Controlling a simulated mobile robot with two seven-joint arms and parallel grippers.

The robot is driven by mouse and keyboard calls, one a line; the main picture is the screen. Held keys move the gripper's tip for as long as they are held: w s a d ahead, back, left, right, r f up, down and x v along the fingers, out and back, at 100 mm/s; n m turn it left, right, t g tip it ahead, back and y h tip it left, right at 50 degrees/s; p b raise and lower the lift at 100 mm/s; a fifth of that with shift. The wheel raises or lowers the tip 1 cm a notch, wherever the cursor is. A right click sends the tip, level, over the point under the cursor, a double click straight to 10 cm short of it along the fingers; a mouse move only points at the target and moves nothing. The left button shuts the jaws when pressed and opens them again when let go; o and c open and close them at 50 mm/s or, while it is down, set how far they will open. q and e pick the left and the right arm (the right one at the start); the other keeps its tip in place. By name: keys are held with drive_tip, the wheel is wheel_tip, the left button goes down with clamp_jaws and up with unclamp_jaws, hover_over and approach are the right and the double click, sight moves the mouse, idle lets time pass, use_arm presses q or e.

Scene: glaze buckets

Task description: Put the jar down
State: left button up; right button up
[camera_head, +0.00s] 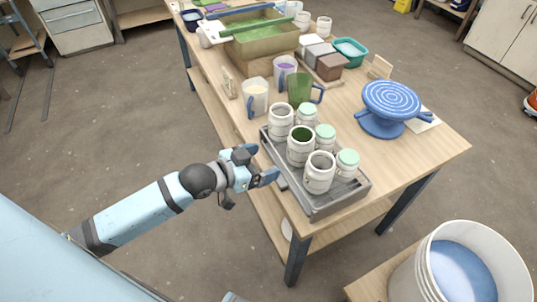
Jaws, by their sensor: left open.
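A grey metal tray (324,206) stands on the near end of the wooden table. It holds several whitish jars: open ones, such as the front jar (319,173), and ones with mint-green lids, such as the lidded jar (346,165). One open jar (300,146) shows dark green inside. My left gripper (262,165) is at the tray's left edge, beside the table. Its fingers are apart and nothing shows between them. Which jar the task means cannot be told.
A blue banding wheel (390,106) stands right of the tray. Pitchers, including a green one (299,88), stand behind it. A white bucket (462,262) of blue glaze is at lower right. The table (425,155) is bare near its right corner.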

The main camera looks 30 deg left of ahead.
use_arm(q)
drive_tip(key=s+d+f+n+y, duration=0.1)
drive_tip(key=s+f+y, duration=0.1)
drive_tip(key=s+f, duration=0.5)
drive_tip(key=s+d+f+n+g+y, duration=0.1)
drive_tip(key=s+d+f+n+y, duration=0.1)
drive_tip(key=s+f, duration=0.5)
wheel_tip(320, 180, down, 4)
drive_tip(key=shift+s+r+g, duration=0.25)
drive_tip(key=shift+s+g, duration=0.05)
